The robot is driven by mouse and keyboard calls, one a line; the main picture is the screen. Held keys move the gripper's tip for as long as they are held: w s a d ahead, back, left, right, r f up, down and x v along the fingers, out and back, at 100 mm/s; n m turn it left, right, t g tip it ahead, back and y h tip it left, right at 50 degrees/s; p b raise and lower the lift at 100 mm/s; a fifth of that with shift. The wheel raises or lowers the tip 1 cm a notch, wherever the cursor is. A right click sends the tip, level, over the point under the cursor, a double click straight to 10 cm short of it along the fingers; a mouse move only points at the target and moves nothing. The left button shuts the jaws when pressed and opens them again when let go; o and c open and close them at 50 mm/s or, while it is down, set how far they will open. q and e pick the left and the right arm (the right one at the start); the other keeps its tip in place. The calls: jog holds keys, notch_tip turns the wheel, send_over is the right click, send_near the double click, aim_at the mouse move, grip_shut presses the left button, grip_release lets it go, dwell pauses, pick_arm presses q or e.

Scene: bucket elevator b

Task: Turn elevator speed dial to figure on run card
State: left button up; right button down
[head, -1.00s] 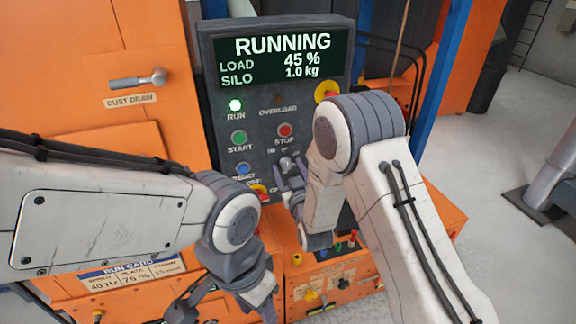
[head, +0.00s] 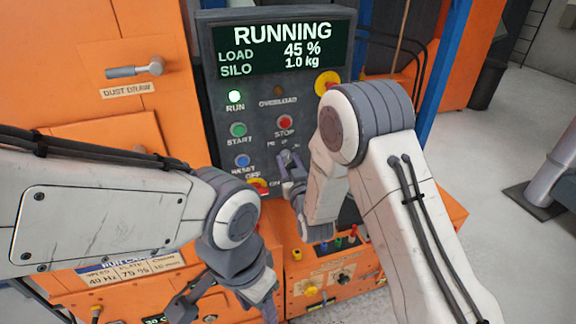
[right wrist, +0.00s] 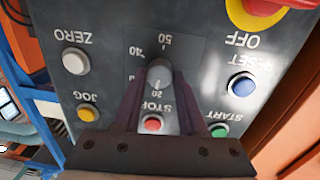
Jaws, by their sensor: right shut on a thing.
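The speed dial (right wrist: 160,74) is a small grey knob on the dark control panel, with printed figures 20, 40 and 50 readable around it in the right wrist view. My right gripper (head: 287,157) is shut on the knob, one finger on each side; its fingers also show in the right wrist view (right wrist: 158,84). The knob's pointer is too unclear to read. The run card (head: 130,268) on the orange housing at lower left shows 40 Hz under speed, and my left arm partly covers its top. My left gripper (head: 225,306) hangs below the panel, fingers apart and empty.
The display (head: 285,47) reads RUNNING, load 45 %, silo 1.0 kg. Stop (head: 285,122), start (head: 238,130) and reset (head: 242,161) buttons are close to the dial. A red-and-yellow off switch (head: 257,187) sits below.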

jog(key=m+b, duration=0.4)
jog(key=b, duration=0.1)
jog(key=m+b, duration=0.4)
jog(key=shift+d+f+m+g+b, duration=0.1)
jog(key=shift+f+m+g+b, duration=0.1)
jog(key=shift+m+g+b, duration=0.15)
jog(key=m+y+b, duration=0.1)
jog(key=m+b, duration=0.6)
jog(key=b, duration=0.1)
jog(key=shift+d+m, duration=0.1)
jog(key=shift+m, duration=0.15)
jog(key=m+b, duration=0.3)
jog(key=shift+w+r+m+y+b, duration=0.1)
jog(key=shift+m+y+b, duration=0.2)
jog(key=shift+m+b, duration=0.55)
jog(key=shift+m, duration=0.25)
jog(key=shift+c, duration=2.4)
grip_release()
